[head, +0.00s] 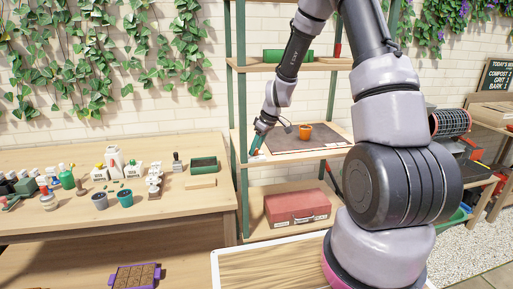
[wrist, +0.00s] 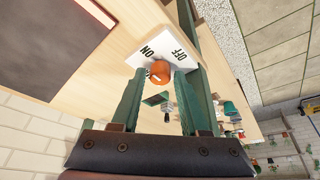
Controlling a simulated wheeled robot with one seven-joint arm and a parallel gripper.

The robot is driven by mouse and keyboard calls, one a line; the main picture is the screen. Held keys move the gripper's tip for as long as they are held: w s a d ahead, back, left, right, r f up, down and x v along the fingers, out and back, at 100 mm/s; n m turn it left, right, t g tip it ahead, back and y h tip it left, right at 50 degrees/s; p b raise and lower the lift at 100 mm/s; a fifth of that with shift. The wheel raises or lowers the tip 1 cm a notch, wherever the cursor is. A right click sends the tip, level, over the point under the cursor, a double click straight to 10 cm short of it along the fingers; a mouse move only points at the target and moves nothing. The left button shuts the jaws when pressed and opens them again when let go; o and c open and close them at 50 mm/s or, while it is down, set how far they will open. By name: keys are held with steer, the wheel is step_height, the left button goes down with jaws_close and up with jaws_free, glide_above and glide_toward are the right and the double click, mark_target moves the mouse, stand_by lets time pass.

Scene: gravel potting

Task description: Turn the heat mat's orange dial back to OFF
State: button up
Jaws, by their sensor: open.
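The orange dial (wrist: 158,72) sits on a white plate (wrist: 178,50) printed ON and OFF; I cannot tell which word it points at. In the wrist view my gripper (wrist: 169,71) is open, with its green fingers on either side of the dial. The dial appears nearer the left finger, and I cannot tell whether they touch. In the head view my gripper (head: 256,148) points down over the white plate (head: 258,156) at the shelf's left end, hiding the dial. The dark heat mat (head: 285,143) lies to the right; it also shows in the wrist view (wrist: 50,40).
A small orange pot (head: 305,131) stands on the mat. A green shelf post (head: 243,185) rises close to the left of my gripper. A red case (head: 297,207) lies on the shelf below. The bench (head: 120,215) at left holds bottles and pots.

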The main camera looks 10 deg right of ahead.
jaws_close()
steer(key=shift+s+a+m+t+h, duration=0.15)
steer(key=shift+m+h, duration=0.15)
steer(key=shift+m, duration=0.55)
steer(key=shift+m+t+h, duration=0.15)
steer(key=shift+m+h, duration=0.15)
steer(key=shift+m, duration=1.15)
jaws_free()
